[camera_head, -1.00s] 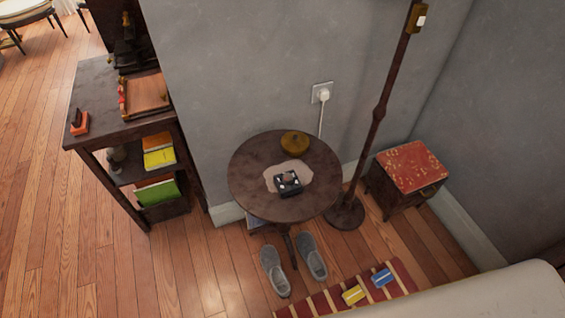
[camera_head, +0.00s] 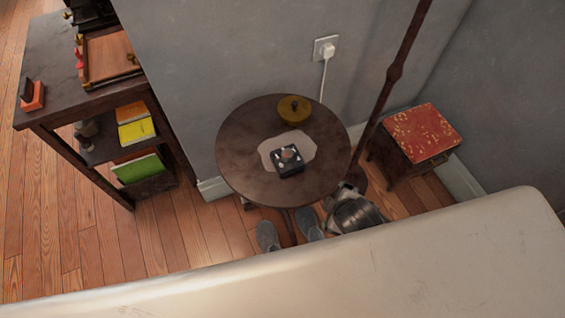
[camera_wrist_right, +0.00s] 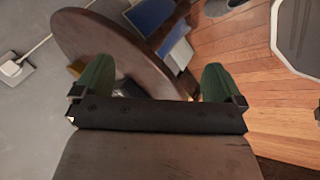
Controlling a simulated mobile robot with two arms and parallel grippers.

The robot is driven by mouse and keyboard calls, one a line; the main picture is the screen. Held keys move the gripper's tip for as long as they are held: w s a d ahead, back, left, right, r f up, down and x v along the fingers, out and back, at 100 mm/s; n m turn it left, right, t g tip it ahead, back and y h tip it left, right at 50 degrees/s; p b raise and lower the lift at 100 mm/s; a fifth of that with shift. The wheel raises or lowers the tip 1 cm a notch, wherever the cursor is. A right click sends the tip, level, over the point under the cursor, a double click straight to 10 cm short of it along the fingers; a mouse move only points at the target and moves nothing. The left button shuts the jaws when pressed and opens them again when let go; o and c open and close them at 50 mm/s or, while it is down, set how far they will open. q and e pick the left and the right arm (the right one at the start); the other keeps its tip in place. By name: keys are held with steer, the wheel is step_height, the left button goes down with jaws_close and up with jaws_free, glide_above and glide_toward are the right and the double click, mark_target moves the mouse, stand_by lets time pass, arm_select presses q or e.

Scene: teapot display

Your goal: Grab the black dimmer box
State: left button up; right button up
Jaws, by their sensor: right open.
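The black dimmer box (camera_head: 288,160) has a pale round knob on top. It sits on a light doily (camera_head: 304,147) on the round dark wooden table (camera_head: 240,160). In the right wrist view the tabletop (camera_wrist_right: 112,40) appears beyond my fingers, and the box cannot be made out clearly. My right gripper (camera_wrist_right: 158,82) is open, with two green fingertips apart and nothing visibly held. My left gripper is not in view.
A lidded yellow-brown pot (camera_head: 294,109) stands behind the box. A floor lamp pole (camera_head: 394,75) and a red-topped stool (camera_head: 421,133) are to the right. A wall socket with a plugged-in cord (camera_head: 326,48) is behind. A shelf (camera_head: 48,112) stands left. Slippers (camera_head: 267,235) lie below the table.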

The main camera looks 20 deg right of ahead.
mark_target(290, 162)
steer(key=w+a+n+t+y, duration=0.1)
steer(key=w+a+n+t, duration=0.1)
steer(key=n, duration=0.5)
steer(key=w+a+r+n+t, duration=0.1)
steer(key=w+a+n+t, duration=0.1)
steer(key=n, duration=0.6)
steer(key=w+a+r+n+t+y+b, duration=0.1)
steer(key=w+n+t, duration=0.1)
steer(key=n, duration=0.5)
steer(key=shift+w+a+r+t+y, duration=0.25)
steer(key=shift+a+t+y, duration=0.05)
steer(key=shift+a, duration=0.1)
steer(key=n, duration=0.2)
steer(key=a+n+y, duration=0.1)
steer(key=n, duration=0.1)
steer(key=shift+n+t, duration=0.3)
steer(key=shift+n, duration=0.4)
steer(key=x, duration=0.4)
steer(key=shift+w+a+f+b, duration=0.2)
steer(key=shift+w+b, duration=0.1)
steer(key=shift+b, duration=0.1)
steer(key=shift+b+x, duration=0.5)
steer(key=shift+x, duration=2.55)
steer(key=shift+d+r, duration=0.1)
steer(key=shift+r, duration=0.05)
steer(key=shift+c, duration=0.5)
steer(key=c, duration=0.7)
